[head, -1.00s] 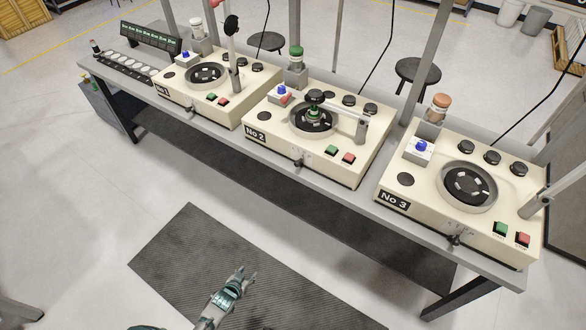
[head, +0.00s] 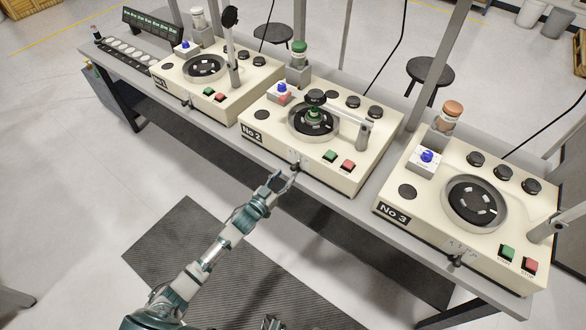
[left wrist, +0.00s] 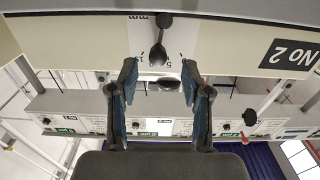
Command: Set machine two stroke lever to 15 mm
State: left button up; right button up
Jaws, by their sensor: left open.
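Machine No 2 (head: 250,132) is a cream box in the middle of the bench. Its stroke lever (head: 296,167) is a small black lever on the front face, over a white scale plate. In the left wrist view, where the label is upside down, the lever (left wrist: 158,55) shows between 5 and a partly covered mark on the plate (left wrist: 178,42). The exact reading is unclear. My left gripper (head: 281,181) is open just in front of the lever. In the left wrist view its fingertips (left wrist: 159,78) are apart, flanking the lever's line without visible contact. My right gripper (head: 271,322) barely shows at the bottom edge.
Machine No 1 (head: 240,88) stands left of No 2 and machine No 3 (head: 425,220) right, each with a front lever. Green (head: 330,156) and red (head: 348,166) buttons sit on No 2's top near the front. The bench edge lies below; the floor mat (head: 165,245) is clear.

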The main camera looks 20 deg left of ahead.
aim_at(292, 170)
pick_arm(q)
jog(key=x, duration=0.4)
jog(key=shift+w+d+b, duration=0.25)
jog(key=shift+d+b, duration=0.05)
jog(key=shift+d, duration=0.05)
jog(key=shift+w+d, duration=0.1)
jog(key=shift+w, duration=0.55)
pick_arm(e)
jog(key=shift+w+r, duration=0.5)
jog(key=shift+r, duration=0.3)
